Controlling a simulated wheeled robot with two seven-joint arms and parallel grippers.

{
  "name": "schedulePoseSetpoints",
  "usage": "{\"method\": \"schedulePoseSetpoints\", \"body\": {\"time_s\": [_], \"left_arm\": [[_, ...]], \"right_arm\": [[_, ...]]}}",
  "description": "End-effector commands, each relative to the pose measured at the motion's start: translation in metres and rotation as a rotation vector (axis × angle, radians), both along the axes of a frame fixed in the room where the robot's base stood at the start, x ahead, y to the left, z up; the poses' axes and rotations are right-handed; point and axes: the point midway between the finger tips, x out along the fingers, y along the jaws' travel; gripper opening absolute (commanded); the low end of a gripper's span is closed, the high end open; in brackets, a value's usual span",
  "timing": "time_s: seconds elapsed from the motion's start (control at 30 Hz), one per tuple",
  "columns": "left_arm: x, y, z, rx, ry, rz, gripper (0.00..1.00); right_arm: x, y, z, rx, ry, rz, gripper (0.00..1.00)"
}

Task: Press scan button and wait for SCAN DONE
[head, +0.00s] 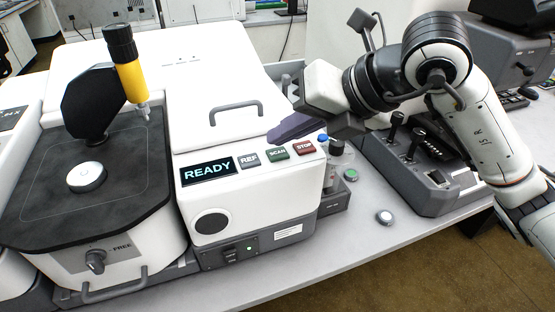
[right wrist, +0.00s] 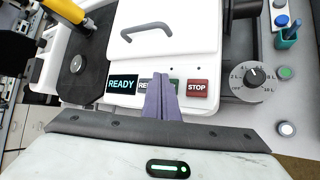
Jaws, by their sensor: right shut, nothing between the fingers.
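The green SCAN button (head: 278,153) is on the front panel of the white microscope body, between the grey REF button (head: 249,161) and the red STOP button (head: 305,147). The display (head: 207,172) reads READY; it also reads READY in the right wrist view (right wrist: 122,84). My right gripper (head: 280,137) is shut and empty, its purple fingers just behind and above the SCAN button in the head view. In the right wrist view the fingers (right wrist: 160,82) hide most of the SCAN button, with STOP (right wrist: 197,87) clear to their right. I cannot tell any contact. My left gripper is out of view.
A handle (head: 236,108) rises from the white lid behind the panel. A dark sample stage (head: 40,200) with a yellow-and-black probe (head: 128,65) is to the left. A joystick control box (head: 440,195) stands to the right. The table's front strip is mostly clear.

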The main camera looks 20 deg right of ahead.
Motion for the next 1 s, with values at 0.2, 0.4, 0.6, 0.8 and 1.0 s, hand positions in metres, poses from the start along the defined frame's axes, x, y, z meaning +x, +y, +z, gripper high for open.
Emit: {"method": "schedulePoseSetpoints", "body": {"time_s": [0.2,0.4,0.6,0.8,1.0], "left_arm": [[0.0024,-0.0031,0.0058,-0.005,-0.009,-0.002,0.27],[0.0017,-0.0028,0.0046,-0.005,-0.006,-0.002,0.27],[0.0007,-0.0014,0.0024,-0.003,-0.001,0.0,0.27],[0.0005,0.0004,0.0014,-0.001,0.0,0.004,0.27],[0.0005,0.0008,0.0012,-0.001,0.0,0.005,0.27]], "right_arm": [[-0.0001,0.0,0.0007,0.0,0.0,0.0,0.0],[-0.0001,0.0,0.0007,0.0,0.0,0.0,0.0],[0.0,0.0,0.0006,0.0,0.0,0.0,0.0],[0.0,0.0,0.0006,0.0,0.0,0.0,0.0],[0.0,0.0,0.0006,0.0,0.0,0.0,0.0]]}}
